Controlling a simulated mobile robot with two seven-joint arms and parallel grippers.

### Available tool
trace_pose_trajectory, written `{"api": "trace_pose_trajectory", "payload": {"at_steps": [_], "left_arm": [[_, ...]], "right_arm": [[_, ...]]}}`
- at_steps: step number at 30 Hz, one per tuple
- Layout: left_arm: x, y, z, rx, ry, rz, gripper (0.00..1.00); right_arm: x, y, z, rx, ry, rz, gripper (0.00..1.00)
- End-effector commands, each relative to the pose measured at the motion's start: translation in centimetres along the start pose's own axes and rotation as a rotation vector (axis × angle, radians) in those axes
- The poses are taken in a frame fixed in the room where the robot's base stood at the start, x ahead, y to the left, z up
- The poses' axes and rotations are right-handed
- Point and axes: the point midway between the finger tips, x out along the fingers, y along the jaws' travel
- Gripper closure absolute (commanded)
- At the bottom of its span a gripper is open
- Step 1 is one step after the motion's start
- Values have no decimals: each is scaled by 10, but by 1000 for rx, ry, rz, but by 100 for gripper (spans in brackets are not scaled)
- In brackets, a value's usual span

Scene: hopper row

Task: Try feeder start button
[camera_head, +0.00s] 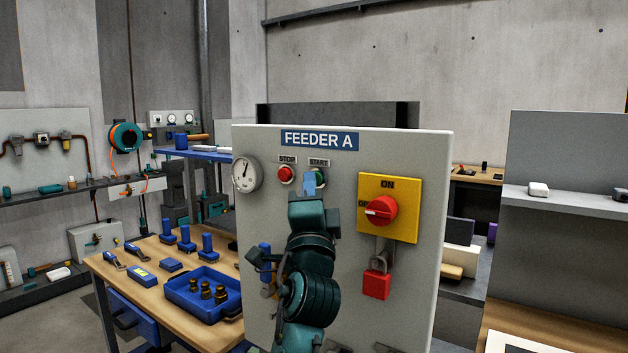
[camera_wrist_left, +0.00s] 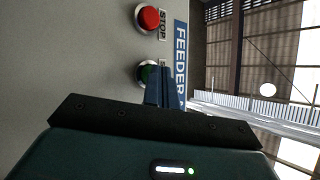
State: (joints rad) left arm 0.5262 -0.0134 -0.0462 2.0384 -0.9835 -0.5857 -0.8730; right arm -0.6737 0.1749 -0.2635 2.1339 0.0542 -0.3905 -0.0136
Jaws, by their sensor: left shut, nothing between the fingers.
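The FEEDER A panel (camera_head: 340,145) is an upright pale grey board. The green START button (camera_head: 321,177) sits under its START label, partly covered by my left gripper (camera_head: 309,182). The gripper's blue fingers are shut and empty, right in front of the button. In the left wrist view the fingers (camera_wrist_left: 157,88) overlap the edge of the green button (camera_wrist_left: 146,73); I cannot tell whether they touch it. The red STOP button (camera_head: 286,174) is just left, and also shows in the left wrist view (camera_wrist_left: 149,19). My right gripper is not in view.
On the panel are a gauge (camera_head: 246,173), a yellow switch plate with a red knob (camera_head: 381,210) whose handle lies horizontal, and a red padlock (camera_head: 376,285) below. A wooden table (camera_head: 151,245) with a blue tray (camera_head: 181,300) stands left; shelves (camera_head: 560,200) stand right.

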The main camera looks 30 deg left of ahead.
Motion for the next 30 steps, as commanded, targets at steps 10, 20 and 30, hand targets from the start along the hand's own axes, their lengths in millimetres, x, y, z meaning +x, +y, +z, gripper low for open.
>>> {"api": "trace_pose_trajectory", "payload": {"at_steps": [10,20,30], "left_arm": [[-9,-8,7,2,0,1,100],[-12,-8,9,1,0,0,100],[-29,-23,22,0,1,1,100]], "right_arm": [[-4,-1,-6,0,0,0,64],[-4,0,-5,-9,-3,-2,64],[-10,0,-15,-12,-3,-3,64]]}}
